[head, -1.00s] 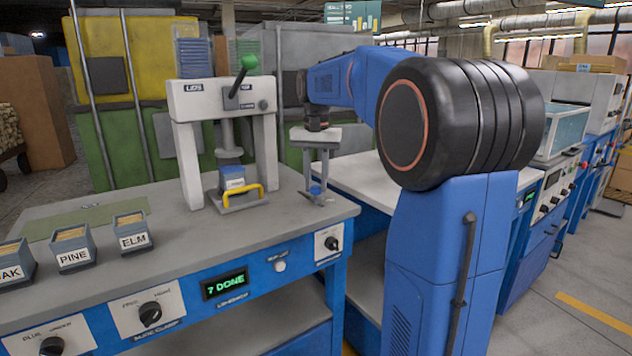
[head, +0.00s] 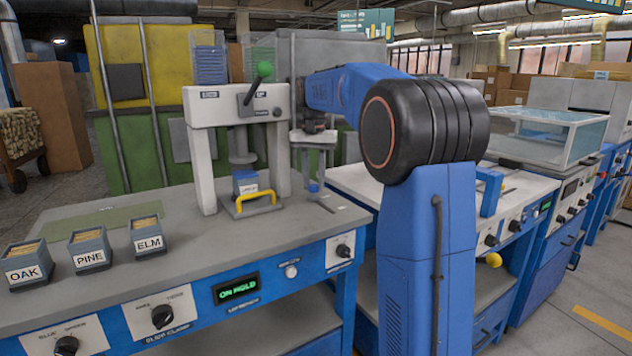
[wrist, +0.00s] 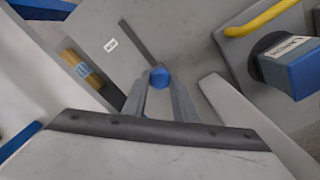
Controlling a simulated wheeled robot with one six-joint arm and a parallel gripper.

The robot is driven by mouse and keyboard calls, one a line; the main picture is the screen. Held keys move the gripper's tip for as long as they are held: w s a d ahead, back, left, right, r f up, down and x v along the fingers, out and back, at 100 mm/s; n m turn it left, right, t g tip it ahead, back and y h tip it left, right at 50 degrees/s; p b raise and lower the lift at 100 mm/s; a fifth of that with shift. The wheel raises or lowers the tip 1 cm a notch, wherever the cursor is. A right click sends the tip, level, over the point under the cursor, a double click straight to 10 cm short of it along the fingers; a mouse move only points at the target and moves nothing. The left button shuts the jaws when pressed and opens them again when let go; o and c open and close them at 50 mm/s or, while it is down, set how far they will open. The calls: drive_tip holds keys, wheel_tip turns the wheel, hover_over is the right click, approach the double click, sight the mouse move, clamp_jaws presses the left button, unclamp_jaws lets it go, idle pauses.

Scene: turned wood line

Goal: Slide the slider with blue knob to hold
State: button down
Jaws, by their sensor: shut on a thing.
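The blue slider knob (head: 313,188) is a small round knob on the right part of the grey bench top. In the wrist view the blue knob (wrist: 159,77) sits at the near end of a dark straight slot (wrist: 138,42), with the empty slot running away to the upper left. A small white label (wrist: 111,45) lies beside the slot, too small to read. My gripper (head: 314,178) points down over the knob. In the wrist view the fingertips of my gripper (wrist: 160,88) are closed on the knob. A green display (head: 240,290) on the bench front reads "ON HOLD".
A white press (head: 205,150) with a green-knobbed lever stands left of my gripper. A blue block and a yellow handle (head: 255,200) are at its base. Bins marked OAK, PINE and ELM (head: 150,238) stand at the left. Another bench (head: 520,185) is at the right.

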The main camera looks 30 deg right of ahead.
drive_tip(key=shift+w+r, duration=0.1)
drive_tip(key=shift+w, duration=0.1)
drive_tip(key=c, duration=1.4)
unclamp_jaws()
drive_tip(key=shift+w, duration=0.1)
drive_tip(key=shift+c, duration=0.2)
